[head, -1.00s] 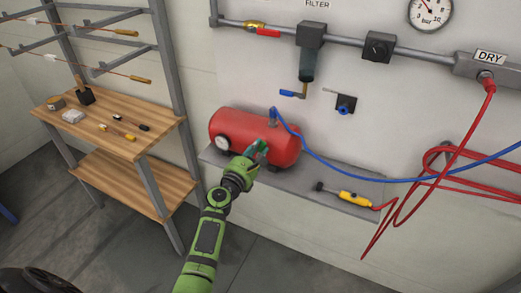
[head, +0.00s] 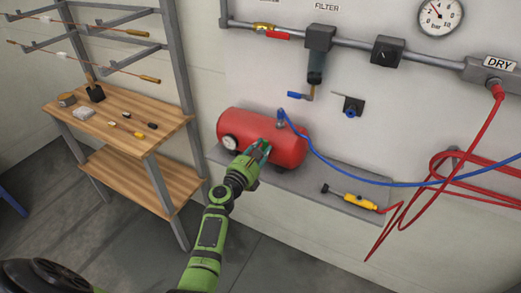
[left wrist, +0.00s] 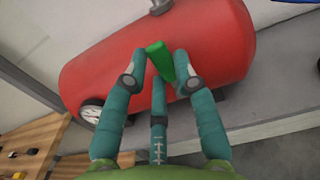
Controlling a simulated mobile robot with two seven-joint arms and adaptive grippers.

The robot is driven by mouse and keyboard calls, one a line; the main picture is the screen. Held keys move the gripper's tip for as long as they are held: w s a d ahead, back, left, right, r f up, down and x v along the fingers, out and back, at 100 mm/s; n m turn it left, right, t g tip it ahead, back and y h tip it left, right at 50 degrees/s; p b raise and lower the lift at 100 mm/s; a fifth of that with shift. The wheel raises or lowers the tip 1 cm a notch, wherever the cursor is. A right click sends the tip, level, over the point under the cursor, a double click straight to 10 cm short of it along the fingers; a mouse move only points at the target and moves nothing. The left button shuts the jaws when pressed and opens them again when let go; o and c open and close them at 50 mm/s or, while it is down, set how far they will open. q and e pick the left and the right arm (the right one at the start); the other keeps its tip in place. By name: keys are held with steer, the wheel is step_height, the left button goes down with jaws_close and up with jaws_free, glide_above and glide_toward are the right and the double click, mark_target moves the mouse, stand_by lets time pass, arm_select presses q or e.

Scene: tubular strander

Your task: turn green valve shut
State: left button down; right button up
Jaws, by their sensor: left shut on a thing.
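The green valve (left wrist: 158,60) is a flat green handle at the lower front of the red tank (left wrist: 205,45). It stands out from the tank, tilted slightly in the left wrist view. My left gripper (left wrist: 161,76) has its teal fingers on both sides of the handle and is shut on it. In the head view, my left gripper (head: 258,153) reaches the front of the tank and hides most of the valve. The valve's base is hidden. My right gripper is not in view.
The tank rests on a grey shelf (head: 310,188) with a yellow-handled air tool (head: 358,201). A blue hose (head: 335,168) runs from the tank to the right. A wooden bench (head: 115,120) with small tools stands at left. Red hose (head: 398,205) hangs at right.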

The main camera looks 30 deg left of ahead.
arm_select(q)
steer(key=c, duration=1)
jaws_free()
steer(key=shift+o, duration=0.2)
steer(key=shift+s, duration=0.1)
steer(key=s, duration=1.1)
steer(key=shift+s+a, duration=0.25)
steer(key=shift+s, duration=0.15)
steer(key=s+d+f+m+g+b, duration=0.1)
steer(key=s+d+f+m+g, duration=0.3)
steer(key=f, duration=0.6)
steer(key=s+d+f+m+g+h, duration=0.1)
steer(key=s+d+f+m+g, duration=0.15)
steer(key=f+m, duration=0.65)
steer(key=s+d+f+m+g+b, duration=0.1)
steer(key=s+d+f+m+g, duration=0.3)
steer(key=f, duration=0.8)
steer(key=s+a+f+m+g, duration=0.1)
steer(key=s+f+m+g, duration=0.1)
steer(key=s+f+m, duration=0.4)
steer(key=s+a+f+m+g+y, duration=0.1)
steer(key=s+f+m, duration=0.5)
steer(key=s, duration=1)
steer(key=s+a+f+m+g+b, duration=0.1)
steer(key=s+f+m+g, duration=0.2)
steer(key=s+f+m, duration=0.4)
steer(key=s+m, duration=0.2)
steer(key=s, duration=0.3)
steer(key=shift+a+y, duration=0.25)
steer(key=shift+y, duration=0.05)
